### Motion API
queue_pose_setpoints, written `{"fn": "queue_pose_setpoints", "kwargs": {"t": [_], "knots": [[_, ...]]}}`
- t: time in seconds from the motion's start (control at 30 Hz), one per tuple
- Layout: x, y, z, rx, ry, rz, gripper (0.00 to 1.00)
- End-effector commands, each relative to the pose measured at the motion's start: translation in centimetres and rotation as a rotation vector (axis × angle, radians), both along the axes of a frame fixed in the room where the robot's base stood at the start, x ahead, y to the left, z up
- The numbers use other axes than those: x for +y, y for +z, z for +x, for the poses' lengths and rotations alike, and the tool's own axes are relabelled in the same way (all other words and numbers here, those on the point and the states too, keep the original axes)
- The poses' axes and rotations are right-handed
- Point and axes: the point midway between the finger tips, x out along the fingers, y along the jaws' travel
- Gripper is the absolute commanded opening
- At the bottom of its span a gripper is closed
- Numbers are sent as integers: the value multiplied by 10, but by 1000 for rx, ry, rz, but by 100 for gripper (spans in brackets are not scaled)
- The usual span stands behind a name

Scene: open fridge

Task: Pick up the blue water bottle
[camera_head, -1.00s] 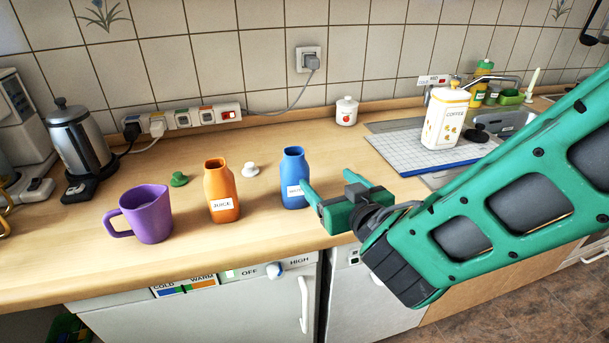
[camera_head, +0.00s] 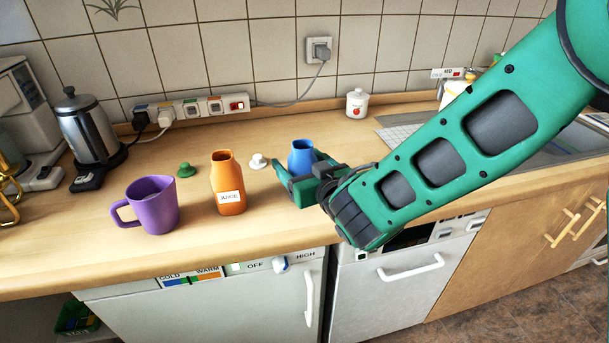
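The blue water bottle (camera_head: 301,157) stands upright on the wooden counter, to the right of the orange juice bottle. Its open neck shows, while its lower body is hidden behind my gripper. My green gripper (camera_head: 288,180) is at the bottle's body, with one finger at its left side and the other at or behind its right side. The fingers are spread around the bottle. I cannot tell whether both touch it.
The orange juice bottle (camera_head: 228,184) stands close on the left, with a purple mug (camera_head: 150,205) beyond it. A white cap (camera_head: 258,161) and a green cap (camera_head: 186,170) lie behind. A white jar (camera_head: 357,104) stands near the wall. Counter in front of the bottles is clear.

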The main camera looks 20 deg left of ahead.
Motion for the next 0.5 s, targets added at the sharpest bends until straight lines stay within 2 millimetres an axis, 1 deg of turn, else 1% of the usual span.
{"fn": "queue_pose_setpoints", "kwargs": {"t": [0.03,0.13,0.4,0.43,0.47,0.5], "knots": [[4,-1,5,0,-2,0,74],[9,-2,11,-2,-1,0,74],[11,-2,13,-1,0,0,74],[11,-2,13,-1,0,0,69],[11,-2,13,-1,0,0,62],[11,-2,13,-1,0,0,52]]}}
